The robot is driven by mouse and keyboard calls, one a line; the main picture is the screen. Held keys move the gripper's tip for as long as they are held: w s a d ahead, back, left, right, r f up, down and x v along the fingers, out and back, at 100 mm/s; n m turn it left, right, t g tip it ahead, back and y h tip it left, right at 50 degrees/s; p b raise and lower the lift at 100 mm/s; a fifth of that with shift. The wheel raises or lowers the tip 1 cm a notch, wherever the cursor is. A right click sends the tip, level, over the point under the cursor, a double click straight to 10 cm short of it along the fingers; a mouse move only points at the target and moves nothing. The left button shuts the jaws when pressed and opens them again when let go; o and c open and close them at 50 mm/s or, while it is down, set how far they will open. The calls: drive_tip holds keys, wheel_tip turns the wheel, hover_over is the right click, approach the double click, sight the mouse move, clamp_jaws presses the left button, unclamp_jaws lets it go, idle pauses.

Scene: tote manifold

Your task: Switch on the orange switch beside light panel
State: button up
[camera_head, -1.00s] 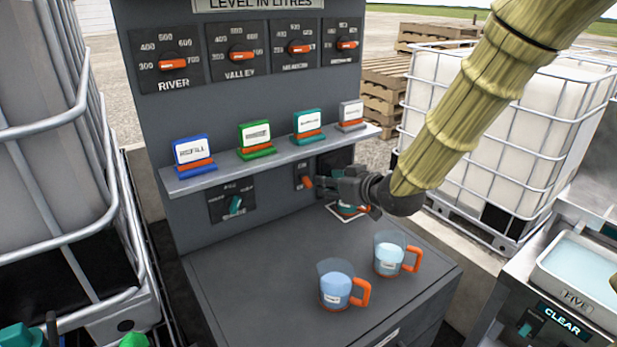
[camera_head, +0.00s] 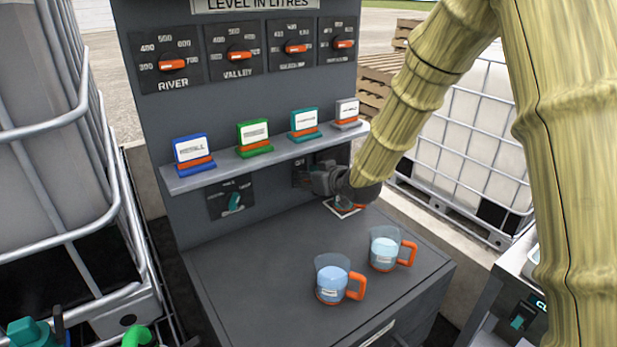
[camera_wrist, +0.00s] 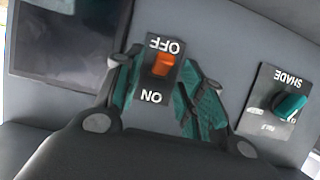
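The orange switch (camera_wrist: 163,64) shows in the wrist view on a black plate (camera_wrist: 154,97) marked OFF and ON. The picture is upside down there, and the lever sits near the OFF lettering. A dark glossy panel (camera_wrist: 62,52), which looks like the light panel, is beside the plate. My gripper (camera_wrist: 162,76) is open, with its teal-padded fingers on either side of the plate and nothing held. I cannot tell whether a finger touches the lever. In the head view my gripper (camera_head: 318,181) is at the grey panel below the shelf and hides the orange lever.
A teal SHADE knob (camera_wrist: 289,106) is to the right in the wrist view. The shelf (camera_head: 265,160) with several coloured cards is just above my gripper. Two orange-handled jugs (camera_head: 333,281) (camera_head: 384,250) stand on the dark counter (camera_head: 250,275), whose left part is clear.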

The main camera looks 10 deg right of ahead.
drive_tip(key=shift+w+f, duration=0.1)
drive_tip(key=shift+c, duration=0.3)
clamp_jaws()
idle(0.9)
drive_tip(key=shift+o, duration=0.3)
unclamp_jaws()
drive_tip(key=shift+d, duration=0.1)
drive_tip(key=v, duration=1.2)
